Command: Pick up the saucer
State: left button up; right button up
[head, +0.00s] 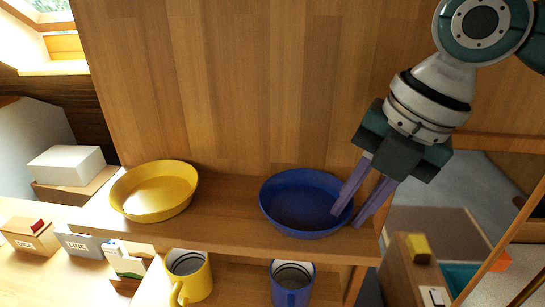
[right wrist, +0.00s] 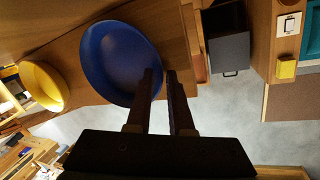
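A blue saucer (head: 300,205) sits on the wooden shelf (head: 225,222), at its right end. A yellow saucer (head: 153,190) sits on the same shelf to the left. My right gripper (head: 347,218) reaches down from the upper right to the blue saucer's right rim. Its fingers are apart, one over the inside of the saucer and one outside the rim. The right wrist view shows the blue saucer (right wrist: 112,62) with its rim beside and between the fingertips (right wrist: 162,72); contact is unclear. The yellow saucer (right wrist: 42,86) is at the left there. My left gripper is not in view.
A yellow mug (head: 188,277) and a blue mug (head: 291,284) stand below the shelf. A wooden panel (head: 240,90) rises behind it. Labelled boxes (head: 30,235) and a white box (head: 66,165) are at left. A yellow block (head: 418,247) is at lower right.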

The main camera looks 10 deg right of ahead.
jog(key=shift+f, duration=0.15)
grip_shut()
jog(key=shift+w, duration=0.1)
dwell(1.3)
